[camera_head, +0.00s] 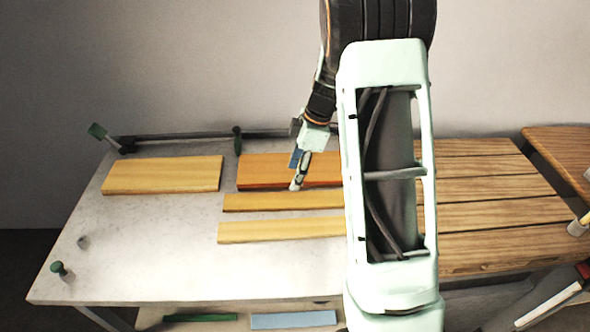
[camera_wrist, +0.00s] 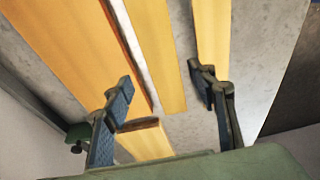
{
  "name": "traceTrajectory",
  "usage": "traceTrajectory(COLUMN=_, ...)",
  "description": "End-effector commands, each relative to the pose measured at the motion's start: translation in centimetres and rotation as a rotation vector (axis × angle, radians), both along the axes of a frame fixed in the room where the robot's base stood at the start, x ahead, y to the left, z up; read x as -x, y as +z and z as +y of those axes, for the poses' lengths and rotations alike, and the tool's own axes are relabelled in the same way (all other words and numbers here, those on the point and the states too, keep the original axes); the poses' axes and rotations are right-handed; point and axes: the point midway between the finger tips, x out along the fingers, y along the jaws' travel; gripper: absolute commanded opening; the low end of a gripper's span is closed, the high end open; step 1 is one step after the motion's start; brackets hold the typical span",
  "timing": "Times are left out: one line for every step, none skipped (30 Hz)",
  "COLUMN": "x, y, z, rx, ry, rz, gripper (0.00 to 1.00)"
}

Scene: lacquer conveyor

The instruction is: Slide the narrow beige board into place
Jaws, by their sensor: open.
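Two narrow boards lie side by side on the pale table. The front one, pale beige-yellow (camera_head: 270,231), best fits the task's name; the other narrow board (camera_head: 270,202) is more golden and lies behind it. My arm hides their right ends in the head view. My gripper (camera_head: 297,184) points down in front of the wide orange board (camera_head: 262,171). In the wrist view its fingers (camera_wrist: 160,88) are open and far apart, nothing gripped. The golden narrow board (camera_wrist: 155,45) shows between them, with the beige board (camera_wrist: 212,35) at the right finger.
A wide yellow board (camera_head: 160,176) lies at the left. A dark rail (camera_head: 190,136) with green-knobbed clamps (camera_head: 97,131) runs along the back. A green peg (camera_head: 59,269) stands at the front left. A slatted wooden section (camera_head: 490,205) joins on the right. The table's front left is mostly clear.

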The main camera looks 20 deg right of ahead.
Motion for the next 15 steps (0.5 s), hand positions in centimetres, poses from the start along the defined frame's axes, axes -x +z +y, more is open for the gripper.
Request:
traceTrajectory(x=0.1, y=-0.6, z=0.2, rx=-0.001, ry=0.001, rz=0.004, gripper=0.52)
traceTrajectory(x=0.0, y=-1.0, z=0.3, rx=0.0, ry=0.0, rz=0.004, gripper=0.52)
traceTrajectory(x=0.0, y=-1.5, z=0.5, rx=0.0, ry=-0.001, rz=0.005, gripper=0.52)
traceTrajectory(x=0.1, y=-2.0, z=0.6, rx=0.001, ry=-0.001, rz=0.006, gripper=0.52)
traceTrajectory(x=0.0, y=-2.6, z=0.7, rx=0.002, ry=0.0, rz=0.006, gripper=0.52)
traceTrajectory(x=0.0, y=-3.3, z=0.9, rx=0.001, ry=0.001, rz=0.006, gripper=0.52)
traceTrajectory(x=0.0, y=-3.9, z=1.1, rx=0.001, ry=0.0, rz=0.007, gripper=0.52)
traceTrajectory(x=0.0, y=-4.4, z=1.2, rx=0.002, ry=0.0, rz=0.007, gripper=0.52)
traceTrajectory(x=0.0, y=-5.1, z=1.4, rx=0.002, ry=0.0, rz=0.007, gripper=0.52)
traceTrajectory(x=-0.1, y=-5.6, z=1.5, rx=0.002, ry=-0.002, rz=0.006, gripper=0.52)
traceTrajectory(x=-0.1, y=-6.1, z=1.6, rx=0.002, ry=-0.001, rz=0.007, gripper=0.52)
traceTrajectory(x=-0.2, y=-6.8, z=1.8, rx=0.003, ry=-0.002, rz=0.005, gripper=0.52)
traceTrajectory(x=-0.2, y=-7.2, z=1.9, rx=0.003, ry=-0.001, rz=0.005, gripper=0.52)
traceTrajectory(x=-0.2, y=-7.6, z=2.0, rx=0.003, ry=-0.001, rz=0.006, gripper=0.52)
traceTrajectory(x=-0.3, y=-8.1, z=2.2, rx=0.003, ry=-0.001, rz=0.004, gripper=0.52)
